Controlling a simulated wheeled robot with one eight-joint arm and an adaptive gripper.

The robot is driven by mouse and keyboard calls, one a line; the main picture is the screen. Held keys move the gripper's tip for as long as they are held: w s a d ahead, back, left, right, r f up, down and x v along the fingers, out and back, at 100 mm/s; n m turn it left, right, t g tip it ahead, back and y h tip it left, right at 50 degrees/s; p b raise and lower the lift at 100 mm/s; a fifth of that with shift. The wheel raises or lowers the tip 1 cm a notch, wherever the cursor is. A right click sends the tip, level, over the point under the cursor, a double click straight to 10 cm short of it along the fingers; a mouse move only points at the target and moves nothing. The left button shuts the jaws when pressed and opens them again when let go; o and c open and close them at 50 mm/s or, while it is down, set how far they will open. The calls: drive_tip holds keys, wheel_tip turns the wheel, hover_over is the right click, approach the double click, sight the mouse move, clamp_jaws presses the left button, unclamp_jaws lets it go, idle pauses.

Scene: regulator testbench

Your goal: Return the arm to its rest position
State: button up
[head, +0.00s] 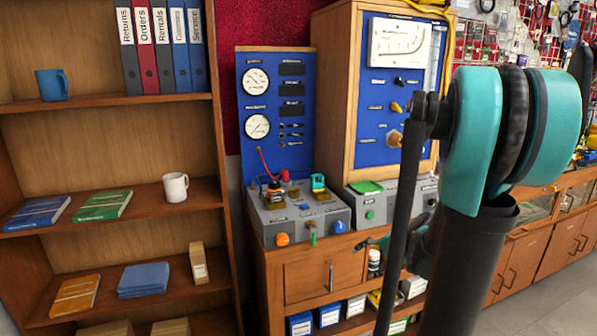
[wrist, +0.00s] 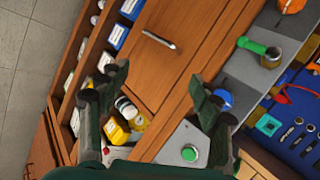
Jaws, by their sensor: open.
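My gripper (wrist: 160,97) is open in the wrist view, with nothing between its two dark fingers. Below it are the wooden cabinet front and the edge of the grey bench unit. In the head view my teal and black arm stands large at the right, in front of the test panel and the bench.
A grey test unit (head: 278,228) with an orange knob (head: 282,239) stands on the wooden cabinet (head: 300,277) under a blue gauge panel (head: 273,150). A bookshelf (head: 110,106) with a white mug (head: 176,187) stands left. Floor (head: 545,280) is clear at right.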

drive_tip(key=s+a+f+n+g+h, duration=0.1)
drive_tip(key=s+n, duration=0.3)
drive_tip(key=s, duration=0.4)
drive_tip(key=s+a+f+n+g+h, duration=0.1)
drive_tip(key=s+f+n+h, duration=0.3)
drive_tip(key=s, duration=0.4)
drive_tip(key=shift+n+h, duration=0.3)
drive_tip(key=shift+n, duration=0.2)
